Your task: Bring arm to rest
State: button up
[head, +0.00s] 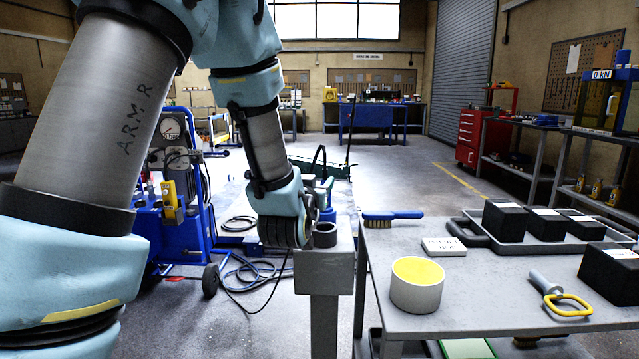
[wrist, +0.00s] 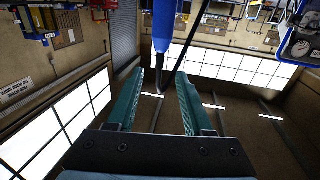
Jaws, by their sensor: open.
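My gripper (wrist: 167,76) shows in the wrist view with its two teal fingers spread apart and nothing between them. A blue rod-like part (wrist: 163,28) is beyond the fingertips, apart from them as far as I can see. A thin black hose or cable (wrist: 187,45) runs beside it. In the head view my arm reaches down to the wrist beside a grey pedestal (head: 324,272). The fingers are mostly hidden there behind the wrist. A dark ring-shaped piece (head: 325,235) sits on the pedestal top. I cannot make out the trolley jack clearly.
A blue wheeled rig (head: 180,235) stands left, with hoses (head: 255,272) on the floor.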

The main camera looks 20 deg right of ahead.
dwell(0.3)
jog(key=a+f+n+g+y+p, duration=0.3)
jog(key=a+g+y+p, duration=0.35)
jog(key=a, duration=1.35)
jog(key=s+a+n+g+y+p, duration=0.3)
jog(key=s+a+g+y+p, duration=0.1)
jog(key=s+a, duration=0.8)
jog(key=a+r+g+p, duration=0.1)
jog(key=a+g, duration=0.1)
jog(key=a, duration=0.1)
jog(key=shift+s, duration=0.35)
jog(key=shift+g, duration=0.25)
